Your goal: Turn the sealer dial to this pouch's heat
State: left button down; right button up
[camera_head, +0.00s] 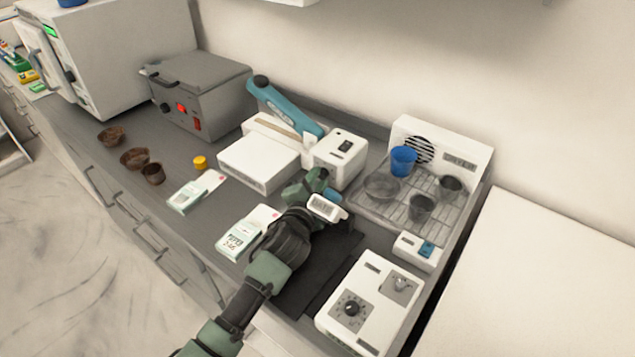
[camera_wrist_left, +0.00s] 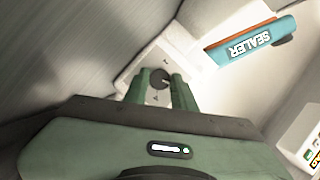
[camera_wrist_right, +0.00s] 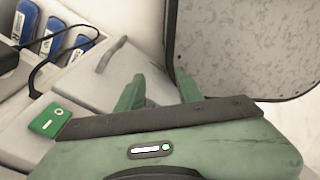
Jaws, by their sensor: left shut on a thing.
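The sealer has a white body and a blue lever (camera_head: 285,108), and its white box (camera_head: 340,160) stands at its right end. In the left wrist view the dark round dial (camera_wrist_left: 160,77) sits on a white panel with small marks; I cannot read its setting. My left gripper (camera_head: 311,181) is at the box's front, its fingers shut on the dial. The dial is hidden in the head view. White-and-green pouches (camera_head: 240,238) lie left of my arm; their small print is unclear. My right gripper (camera_wrist_right: 158,92) shows only in its wrist view, fingers apart and empty.
A white device with a black knob (camera_head: 351,307) stands at the front right. A wire rack (camera_head: 385,205) holds cups. A grey box (camera_head: 200,95) with a red light and brown bowls (camera_head: 134,158) are at left. A dark mat (camera_head: 300,285) lies under my left arm.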

pick_arm(q)
jog(key=c, duration=1.2)
grip_release()
jog(key=shift+o, duration=0.2)
jog(key=shift+s, duration=0.1)
jog(key=v, duration=0.7)
jog(key=shift+s+r+b, duration=0.1)
jog(key=shift+s+b, duration=0.2)
